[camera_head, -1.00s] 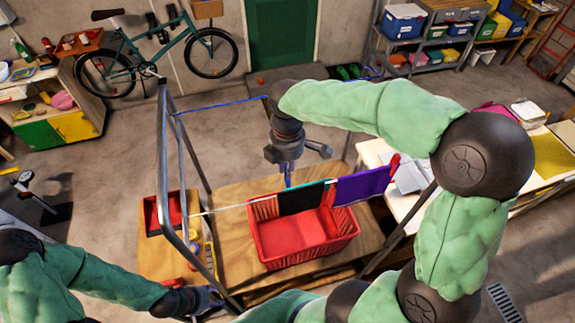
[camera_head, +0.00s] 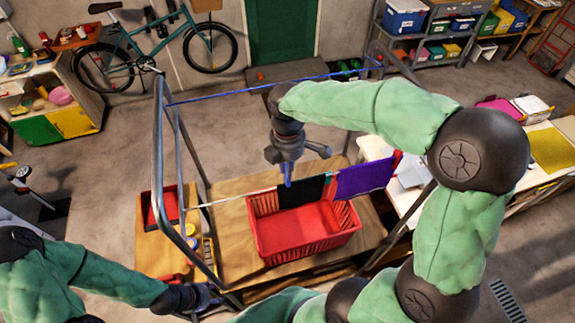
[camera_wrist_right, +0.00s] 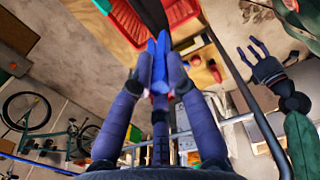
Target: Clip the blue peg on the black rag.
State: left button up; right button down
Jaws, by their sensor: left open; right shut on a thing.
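The black rag (camera_head: 303,192) hangs over the white line above the red basket; its edge also shows at the top of the right wrist view (camera_wrist_right: 151,12). My right gripper (camera_head: 287,168) is shut on the blue peg (camera_wrist_right: 157,50), which points down. In the head view the peg's tip meets the rag's upper left part; I cannot tell whether it touches the rag. My left gripper (camera_head: 208,298) is open and empty, low at the left by the frame; its spread fingers show in the right wrist view (camera_wrist_right: 262,62).
A purple rag (camera_head: 365,179) hangs right of the black one, with a red peg (camera_head: 397,163) at its end. The red basket (camera_head: 305,245) stands on the wooden table (camera_head: 233,250) below. The grey rack's post (camera_head: 160,160) rises at the left; a blue line (camera_head: 240,95) runs behind.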

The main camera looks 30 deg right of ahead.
jog(key=shift+f+b, duration=1.65)
jog(key=shift+f, duration=0.9)
jog(key=c, duration=1.1)
grip_release()
jog(key=shift+c, duration=0.2)
jog(key=shift+r, duration=0.2)
notch_tip(320, 180, up, 12)
jog(key=shift+f, duration=0.15)
